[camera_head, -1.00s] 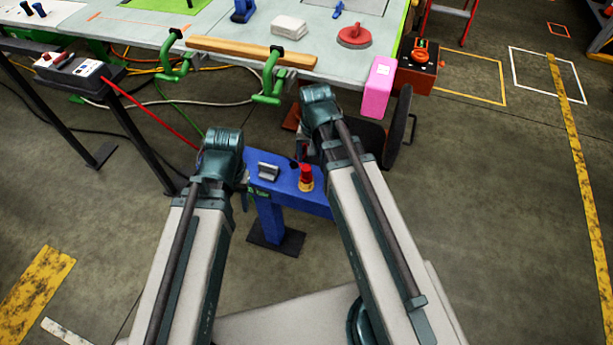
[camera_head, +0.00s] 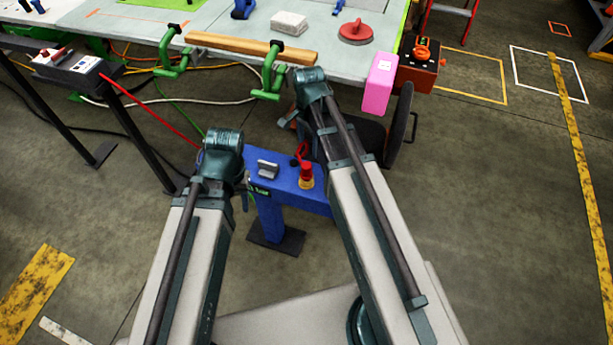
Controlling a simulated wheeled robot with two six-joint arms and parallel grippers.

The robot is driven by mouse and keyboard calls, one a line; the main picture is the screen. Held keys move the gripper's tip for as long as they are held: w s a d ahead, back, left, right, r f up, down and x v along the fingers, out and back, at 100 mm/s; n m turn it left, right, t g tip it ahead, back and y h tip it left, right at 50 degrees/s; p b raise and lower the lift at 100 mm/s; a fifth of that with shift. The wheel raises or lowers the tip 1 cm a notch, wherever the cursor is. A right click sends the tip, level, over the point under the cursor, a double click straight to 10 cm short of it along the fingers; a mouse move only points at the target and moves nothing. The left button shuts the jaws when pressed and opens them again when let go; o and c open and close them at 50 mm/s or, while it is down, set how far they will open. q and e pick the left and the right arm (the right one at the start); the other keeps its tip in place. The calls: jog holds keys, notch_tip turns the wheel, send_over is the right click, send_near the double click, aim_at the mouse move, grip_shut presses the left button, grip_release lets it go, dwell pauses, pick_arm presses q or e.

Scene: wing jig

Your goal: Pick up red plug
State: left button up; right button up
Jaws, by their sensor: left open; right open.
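A small red piece (camera_head: 300,151), possibly the red plug, shows at the back edge of the blue stand (camera_head: 275,180), left of my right forearm. I cannot tell its exact shape. A red knob on a yellow base (camera_head: 306,174) stands just in front of it on the same stand. My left gripper (camera_head: 243,190) is mostly hidden beneath its wrist, left of the stand; it is open. My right gripper (camera_head: 290,120) is mostly hidden by its wrist, beyond the stand and near the table edge; it is open. Neither visibly touches the red piece.
A red cable (camera_head: 140,108) runs from a dark power box (camera_head: 75,70) behind my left wrist. Floor is open at right.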

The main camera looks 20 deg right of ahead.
aim_at(307, 165)
notch_tip(307, 165, down, 7)
jog(key=b, duration=0.6)
jog(key=shift+f+b, duration=0.2)
jog(key=shift+b, duration=0.1)
jog(key=f+b, duration=0.5)
jog(key=shift+s+a+f, duration=0.1)
jog(key=shift+a, duration=0.2)
grip_shut()
